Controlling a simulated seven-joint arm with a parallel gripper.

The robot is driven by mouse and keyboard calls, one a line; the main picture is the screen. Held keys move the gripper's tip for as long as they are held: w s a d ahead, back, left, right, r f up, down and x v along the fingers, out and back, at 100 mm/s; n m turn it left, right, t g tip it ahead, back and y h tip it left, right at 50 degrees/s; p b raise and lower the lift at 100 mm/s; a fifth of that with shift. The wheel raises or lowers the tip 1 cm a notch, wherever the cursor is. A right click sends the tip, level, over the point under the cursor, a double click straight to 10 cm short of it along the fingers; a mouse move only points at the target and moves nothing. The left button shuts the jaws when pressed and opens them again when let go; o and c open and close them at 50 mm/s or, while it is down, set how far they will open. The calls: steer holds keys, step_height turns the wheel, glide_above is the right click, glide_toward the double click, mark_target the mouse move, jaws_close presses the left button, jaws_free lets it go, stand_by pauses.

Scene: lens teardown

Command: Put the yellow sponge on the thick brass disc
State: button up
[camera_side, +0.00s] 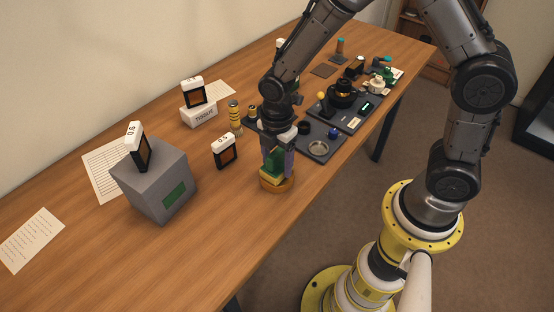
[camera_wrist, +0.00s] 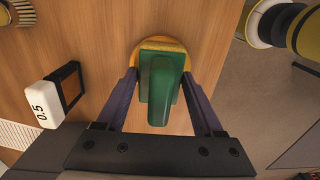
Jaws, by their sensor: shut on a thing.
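The yellow sponge (camera_side: 268,174) has a green upper part, which also shows in the wrist view (camera_wrist: 160,90). My gripper (camera_side: 277,158) is shut on it, with purple fingers on either side of the green part; it shows in the wrist view too (camera_wrist: 160,78). The thick brass disc (camera_side: 279,186) lies on the table directly beneath the sponge. In the wrist view, its round edge (camera_wrist: 137,53) shows around the green part. The sponge is at the disc's top; I cannot tell whether it rests on it or hangs just above.
A small display block marked 0.5 (camera_side: 225,151) stands left of the disc. Farther left is a grey box (camera_side: 158,185) with a block on top. A dark tray (camera_side: 320,150) with small parts lies behind right. The wooden table in front left is clear.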

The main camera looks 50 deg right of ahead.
mark_target(278, 151)
steer(key=o, duration=1.4)
step_height(278, 151, up, 12)
steer(key=shift+f, duration=0.2)
steer(key=shift+r, duration=0.45)
steer(key=s+d+r+m+t, duration=0.2)
steer(key=s+r+m, duration=0.1)
steer(key=s+m, duration=0.2)
steer(key=s+d+r+m+t, duration=0.1)
steer(key=s+d+r+m, duration=0.2)
steer(key=s+m, duration=0.3)
steer(key=s+d+r+m+t, duration=0.2)
steer(key=s+d+r+m, duration=0.1)
steer(key=s+m, duration=0.3)
steer(key=shift+r+m+t, duration=0.25)
steer(key=shift+m+t, duration=0.05)
steer(key=shift+m, duration=0.2)
